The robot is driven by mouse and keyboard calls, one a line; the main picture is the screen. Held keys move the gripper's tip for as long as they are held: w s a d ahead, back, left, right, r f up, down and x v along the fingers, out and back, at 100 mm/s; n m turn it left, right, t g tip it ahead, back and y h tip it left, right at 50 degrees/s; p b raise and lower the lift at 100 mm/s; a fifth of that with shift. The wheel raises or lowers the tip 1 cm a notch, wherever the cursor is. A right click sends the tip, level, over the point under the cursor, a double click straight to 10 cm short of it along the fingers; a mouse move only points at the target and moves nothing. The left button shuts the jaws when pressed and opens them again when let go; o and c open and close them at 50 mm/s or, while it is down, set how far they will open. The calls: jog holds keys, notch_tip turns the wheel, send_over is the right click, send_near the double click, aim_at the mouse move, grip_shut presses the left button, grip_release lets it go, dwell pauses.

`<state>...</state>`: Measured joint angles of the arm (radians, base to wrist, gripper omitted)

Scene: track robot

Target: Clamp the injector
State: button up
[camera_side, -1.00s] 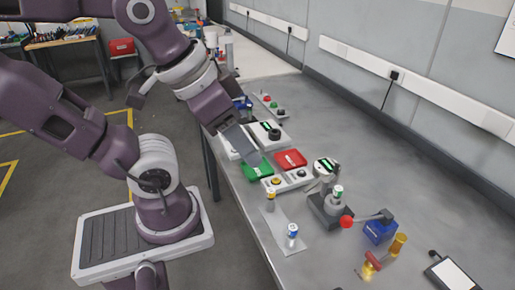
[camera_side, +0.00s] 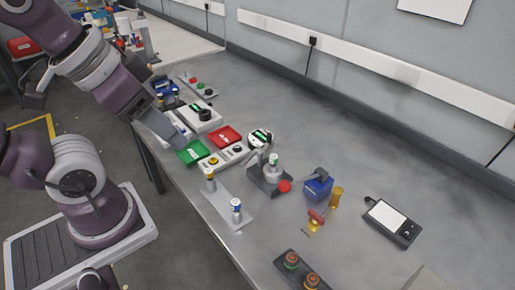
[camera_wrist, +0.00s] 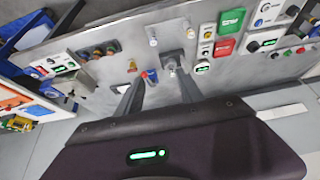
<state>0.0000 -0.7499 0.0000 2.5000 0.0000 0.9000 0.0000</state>
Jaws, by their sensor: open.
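The injector (camera_side: 273,160), a small grey-white cylinder with a green top, appears to stand upright in a dark fixture (camera_side: 262,184) in the side view. A red ball (camera_side: 285,187), apparently the clamp's handle knob, sits low at the fixture's right. Whether the clamp bears on the injector is too small to tell. My gripper (camera_wrist: 158,88) is open and empty in the wrist view, its two fingers apart above the bench. In the side view my arm's end is at the left, over the trays, away from the fixture.
A green tray (camera_side: 193,152) and a red tray (camera_side: 225,136) lie near my arm's end. Two small vials, one at the front (camera_side: 236,207), stand on a pale plate. A blue block (camera_side: 318,186) and a yellow-red piece (camera_side: 316,218) stand right of the fixture. The bench's back right is clear.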

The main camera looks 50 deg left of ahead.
jog(key=shift+c, duration=0.5)
jog(key=shift+w+r, duration=0.15)
jog(key=shift+w, duration=0.1)
jog(key=shift+c, duration=0.5)
jog(key=n+g, duration=0.4)
jog(key=g, duration=0.1)
send_over(270, 134)
jog(key=f, duration=1.5)
jog(key=shift+s, duration=0.25)
jog(key=shift+g, duration=0.3)
jog(key=f, duration=0.8)
jog(key=shift+w+a+f, duration=0.1)
jog(key=shift+w, duration=0.15)
grip_shut()
